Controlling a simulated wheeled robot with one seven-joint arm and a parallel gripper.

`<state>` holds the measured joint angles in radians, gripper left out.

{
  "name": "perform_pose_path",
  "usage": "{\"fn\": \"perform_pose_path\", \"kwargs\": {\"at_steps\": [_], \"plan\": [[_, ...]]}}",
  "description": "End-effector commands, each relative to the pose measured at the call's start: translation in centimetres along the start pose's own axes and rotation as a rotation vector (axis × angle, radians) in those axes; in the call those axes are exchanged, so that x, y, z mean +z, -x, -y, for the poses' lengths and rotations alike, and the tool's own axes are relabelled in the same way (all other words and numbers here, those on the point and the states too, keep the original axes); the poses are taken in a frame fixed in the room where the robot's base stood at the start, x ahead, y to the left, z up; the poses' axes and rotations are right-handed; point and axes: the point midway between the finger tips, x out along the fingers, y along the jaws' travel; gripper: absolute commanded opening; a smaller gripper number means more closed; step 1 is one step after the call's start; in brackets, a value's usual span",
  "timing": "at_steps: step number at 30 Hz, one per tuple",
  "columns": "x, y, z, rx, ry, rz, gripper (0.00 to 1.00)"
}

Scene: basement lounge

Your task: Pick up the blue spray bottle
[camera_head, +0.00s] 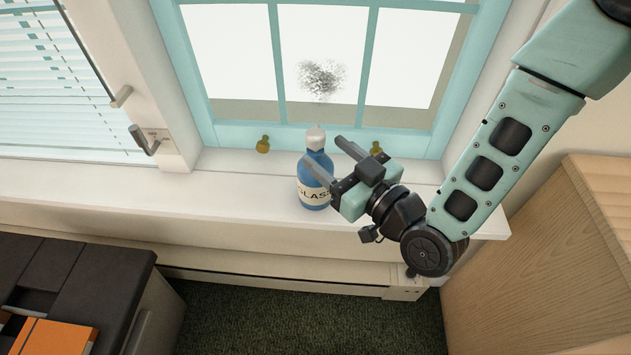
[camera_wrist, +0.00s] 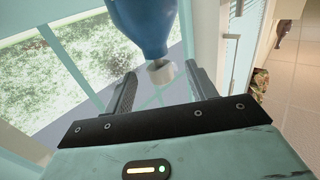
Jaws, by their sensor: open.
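The blue spray bottle (camera_head: 315,190), with a white top and a pale label reading "GLASS", stands upright on the white windowsill. My gripper (camera_head: 322,158) is open at the right of the bottle, its fingers pointing left at the bottle's upper part. One finger crosses in front of the bottle and the other is behind it, toward the window. In the wrist view the blue bottle (camera_wrist: 145,25) hangs upside down in the picture, with its white top (camera_wrist: 161,72) between the two fingers of my gripper (camera_wrist: 157,85). I cannot tell whether either finger touches it.
The windowsill (camera_head: 220,195) is clear to the left of the bottle. The teal window frame (camera_head: 275,60) rises close behind. Two brass window latches (camera_head: 263,144) sit on its lower rail. A wooden cabinet (camera_head: 560,260) stands at right, a dark-topped unit (camera_head: 75,275) with an orange book (camera_head: 58,337) at lower left.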

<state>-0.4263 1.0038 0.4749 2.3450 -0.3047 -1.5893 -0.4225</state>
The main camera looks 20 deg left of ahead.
Motion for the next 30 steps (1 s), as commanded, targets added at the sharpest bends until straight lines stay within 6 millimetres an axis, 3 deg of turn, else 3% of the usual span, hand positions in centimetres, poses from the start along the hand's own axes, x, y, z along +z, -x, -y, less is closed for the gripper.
{"fn": "perform_pose_path", "kwargs": {"at_steps": [9,17,24,30], "plan": [[-0.1,-4.2,-0.1,-0.001,-0.001,-0.002,0.56],[-0.1,-4.5,-0.1,0.000,-0.001,-0.002,0.56],[-0.1,-4.5,-0.1,0.000,0.000,-0.001,0.00],[-0.2,-4.5,-0.1,0.000,0.001,-0.005,0.00]]}}
